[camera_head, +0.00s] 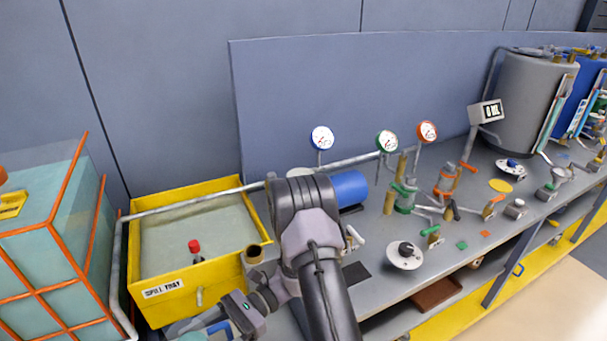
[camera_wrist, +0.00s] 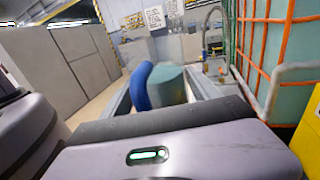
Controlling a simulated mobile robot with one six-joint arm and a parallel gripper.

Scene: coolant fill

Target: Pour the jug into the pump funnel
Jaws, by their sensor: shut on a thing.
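The jug is teal with a blue handle. In the head view only its blue handle (camera_head: 218,328) and a sliver of its body show at the bottom edge. In the wrist view the jug body (camera_wrist: 170,85) and handle (camera_wrist: 141,87) stand just beyond my gripper's housing. My gripper (camera_head: 226,324) is shut on the jug's handle, low in front of the yellow tray; its fingertips are mostly hidden. A brass open-mouthed cup (camera_head: 255,251) stands at the tray's right corner; I cannot tell whether it is the pump funnel. A blue cylinder (camera_head: 350,187) lies behind my arm.
A teal tank in an orange cage (camera_head: 60,235) stands at left. Gauges, valves and pipes crowd the grey bench (camera_head: 460,240), with a grey drum (camera_head: 525,95) far right.

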